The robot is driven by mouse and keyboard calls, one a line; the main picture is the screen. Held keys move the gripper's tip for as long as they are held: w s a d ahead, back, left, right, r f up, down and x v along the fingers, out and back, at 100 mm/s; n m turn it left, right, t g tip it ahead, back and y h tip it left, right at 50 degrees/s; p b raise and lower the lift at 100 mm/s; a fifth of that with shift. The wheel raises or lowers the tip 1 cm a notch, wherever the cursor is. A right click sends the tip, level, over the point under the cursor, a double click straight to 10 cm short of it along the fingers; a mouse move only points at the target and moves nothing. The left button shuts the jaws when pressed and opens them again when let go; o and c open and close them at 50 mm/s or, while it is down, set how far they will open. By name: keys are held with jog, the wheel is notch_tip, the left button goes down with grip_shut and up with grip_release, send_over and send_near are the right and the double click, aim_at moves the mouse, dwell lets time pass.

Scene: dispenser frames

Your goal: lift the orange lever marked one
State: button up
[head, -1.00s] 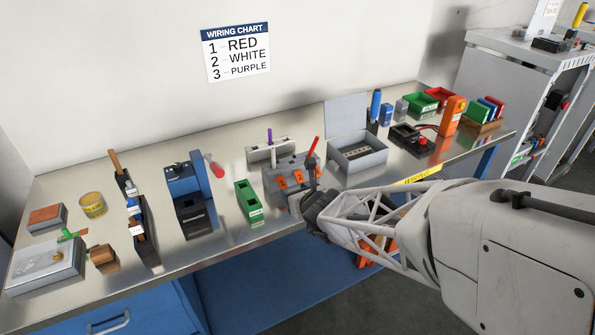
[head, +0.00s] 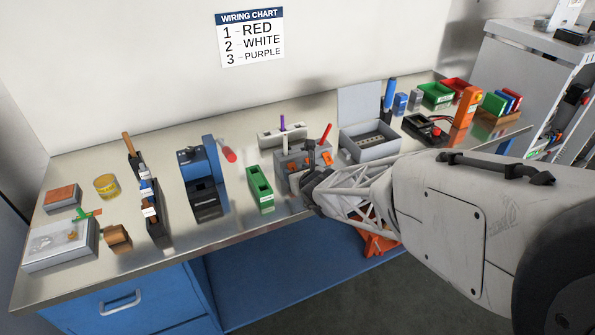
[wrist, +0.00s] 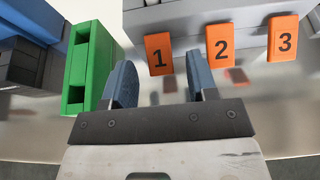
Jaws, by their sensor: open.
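Three orange levers stick out of the front of a grey block (head: 282,178). In the wrist view they are marked 1, 2 and 3 from left to right: lever one (wrist: 159,54), lever two (wrist: 220,46) and lever three (wrist: 283,38). My gripper (wrist: 163,78) is open and empty. Lever one lies just beyond the fingertips, across the gap between them, and no contact shows. In the head view my gripper (head: 309,178) is in front of the block and hides part of its front and levers.
A grey open-lidded box (head: 368,146) stands right of the block. Red, white and purple rods stand at and behind the block.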

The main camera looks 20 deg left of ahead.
jog(key=shift+w+a+f, duration=0.15)
jog(key=shift+w+a, duration=0.1)
jog(key=c, duration=0.9)
